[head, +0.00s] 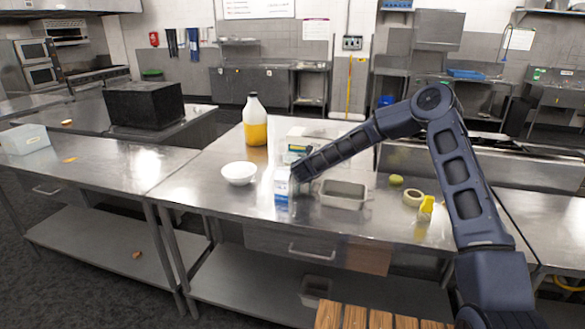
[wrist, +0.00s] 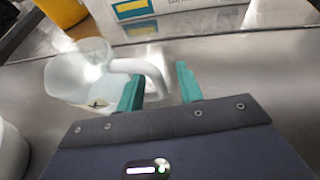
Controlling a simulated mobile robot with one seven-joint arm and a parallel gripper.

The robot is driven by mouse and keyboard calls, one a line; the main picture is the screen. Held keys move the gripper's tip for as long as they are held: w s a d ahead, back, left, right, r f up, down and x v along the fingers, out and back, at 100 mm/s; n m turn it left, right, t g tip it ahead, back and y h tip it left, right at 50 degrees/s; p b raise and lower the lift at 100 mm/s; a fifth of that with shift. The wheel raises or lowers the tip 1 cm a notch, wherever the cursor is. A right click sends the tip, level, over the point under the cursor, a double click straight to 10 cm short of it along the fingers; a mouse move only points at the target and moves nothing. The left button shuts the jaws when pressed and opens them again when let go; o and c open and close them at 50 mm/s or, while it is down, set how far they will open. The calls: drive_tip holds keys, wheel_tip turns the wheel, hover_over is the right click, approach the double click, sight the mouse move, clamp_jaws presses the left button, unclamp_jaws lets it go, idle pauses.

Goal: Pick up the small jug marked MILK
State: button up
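The small jug (head: 282,184) is white with a blue patch and stands on the steel counter (head: 215,190). Its marking is too small to read. In the wrist view a translucent jug (wrist: 78,78) with a curved handle (wrist: 150,70) is at the left, upright on steel. My gripper (head: 298,174) is close to the small jug's right side in the head view, its fingertips hard to see there. In the wrist view my gripper's green fingers (wrist: 158,90) are apart, with the handle showing between and beyond them. I cannot tell whether they touch it.
A white bowl (head: 239,173) is left of the jug. A steel pan (head: 344,194) is close on the right. Tape (head: 413,198) and a yellow bottle (head: 427,206) are farther right.

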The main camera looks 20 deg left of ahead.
clamp_jaws()
drive_tip(key=shift+r, duration=0.25)
